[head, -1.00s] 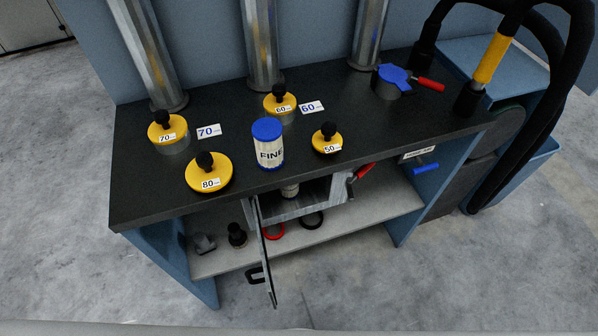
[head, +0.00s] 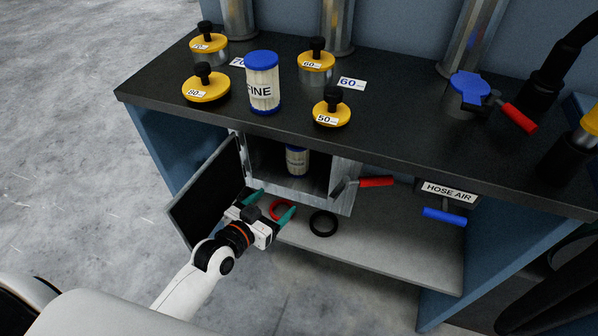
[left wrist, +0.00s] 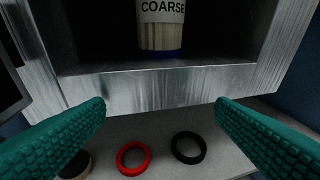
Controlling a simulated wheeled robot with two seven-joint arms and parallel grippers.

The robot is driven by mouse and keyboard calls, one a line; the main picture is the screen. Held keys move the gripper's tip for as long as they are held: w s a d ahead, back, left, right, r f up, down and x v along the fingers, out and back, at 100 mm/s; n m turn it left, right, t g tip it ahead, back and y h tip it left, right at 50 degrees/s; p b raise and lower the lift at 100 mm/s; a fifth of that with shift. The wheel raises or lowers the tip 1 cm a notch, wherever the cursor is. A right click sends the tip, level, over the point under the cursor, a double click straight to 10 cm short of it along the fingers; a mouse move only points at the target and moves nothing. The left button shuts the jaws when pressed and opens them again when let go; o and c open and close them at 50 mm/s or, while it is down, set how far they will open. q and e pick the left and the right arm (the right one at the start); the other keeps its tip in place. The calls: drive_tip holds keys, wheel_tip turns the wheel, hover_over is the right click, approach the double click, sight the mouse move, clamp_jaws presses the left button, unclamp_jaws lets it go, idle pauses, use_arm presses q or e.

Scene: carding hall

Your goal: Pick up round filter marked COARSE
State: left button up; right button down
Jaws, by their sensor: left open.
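The round filter marked COARSE (left wrist: 162,28) stands upright inside an open metal housing under the bench top. Its label and blue bottom rim show in the left wrist view, and its top is cut off there. In the head view the filter (head: 297,160) shows with a blue cap, deep in the housing. My left gripper (head: 268,203) is open and empty, just in front of and below the housing opening. Its two green fingers (left wrist: 160,108) spread wide in the left wrist view, with the filter beyond and above them, not touched. My right gripper is not in view.
The housing door (head: 208,193) hangs open left of my gripper. The housing's metal lip (left wrist: 165,85) lies before the filter. A red ring (left wrist: 132,158) and black ring (head: 323,222) lie on the shelf. A FINE filter (head: 263,85) and yellow lids stand on the bench.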

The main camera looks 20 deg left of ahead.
sight(289, 162)
use_arm(q)
wheel_tip(289, 162, up, 7)
drive_tip(key=w+t, duration=0.1)
drive_tip(key=t, duration=0.2)
drive_tip(key=shift+h, duration=0.4)
drive_tip(key=x, duration=0.2)
drive_tip(key=b+x, duration=0.1)
drive_tip(key=x, duration=0.3)
drive_tip(key=shift+w+a+f, duration=0.1)
drive_tip(key=shift+w+a, duration=0.1)
drive_tip(key=shift+w, duration=0.1)
drive_tip(key=x, duration=0.2)
drive_tip(key=b+x, duration=0.1)
drive_tip(key=x, duration=0.2)
drive_tip(key=shift+w+d, duration=0.15)
drive_tip(key=shift+d, duration=0.3)
drive_tip(key=shift+w, duration=0.2)
drive_tip(key=c, duration=1.1)
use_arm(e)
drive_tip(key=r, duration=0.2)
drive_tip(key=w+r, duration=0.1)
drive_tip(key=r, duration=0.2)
use_arm(q)
drive_tip(key=shift+r, duration=0.2)
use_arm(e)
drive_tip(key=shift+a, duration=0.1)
